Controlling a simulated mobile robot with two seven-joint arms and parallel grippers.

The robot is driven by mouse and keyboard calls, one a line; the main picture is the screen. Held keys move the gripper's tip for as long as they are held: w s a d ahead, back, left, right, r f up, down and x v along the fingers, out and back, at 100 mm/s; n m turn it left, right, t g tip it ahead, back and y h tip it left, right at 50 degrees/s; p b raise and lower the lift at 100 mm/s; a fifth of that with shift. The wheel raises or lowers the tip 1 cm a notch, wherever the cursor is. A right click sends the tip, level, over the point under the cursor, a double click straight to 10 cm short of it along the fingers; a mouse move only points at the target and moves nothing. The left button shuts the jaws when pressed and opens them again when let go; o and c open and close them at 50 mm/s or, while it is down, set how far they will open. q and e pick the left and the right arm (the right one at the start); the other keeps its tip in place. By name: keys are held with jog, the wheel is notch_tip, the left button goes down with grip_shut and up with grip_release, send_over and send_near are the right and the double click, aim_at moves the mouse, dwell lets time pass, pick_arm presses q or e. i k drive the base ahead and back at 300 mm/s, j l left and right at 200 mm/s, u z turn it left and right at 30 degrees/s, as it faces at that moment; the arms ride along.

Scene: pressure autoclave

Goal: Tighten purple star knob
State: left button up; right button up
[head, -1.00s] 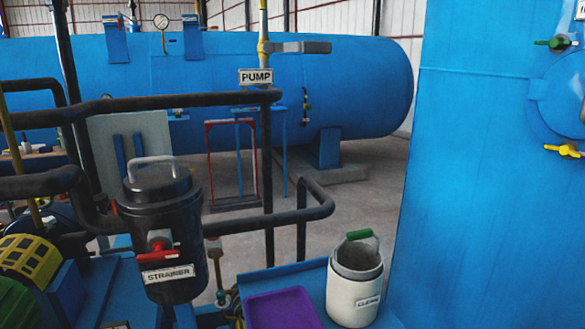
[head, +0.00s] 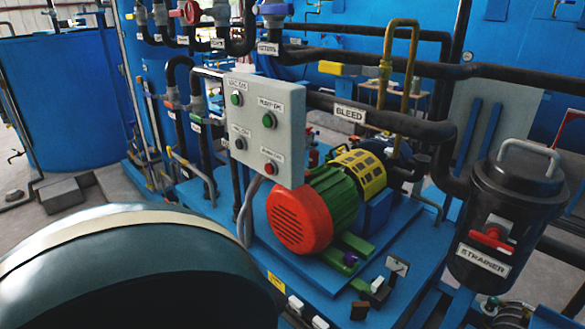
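A small purple knob (head: 350,257) shows in the head view, low at the front of the motor, by a green foot or bracket. It is too small to tell whether it is star-shaped or how tight it is. The motor has a red end (head: 299,217), a green body (head: 334,197) and a yellow slotted guard (head: 361,173). Neither of my grippers is in the head view.
A grey control box (head: 264,128) with buttons stands left of the motor. A large dark rounded body (head: 150,275) fills the lower left. The black strainer (head: 504,220) stands at the right. Black pipes, one labelled BLEED (head: 350,114), run behind the motor.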

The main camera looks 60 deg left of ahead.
aim_at(350, 258)
jog(key=u, duration=1.65)
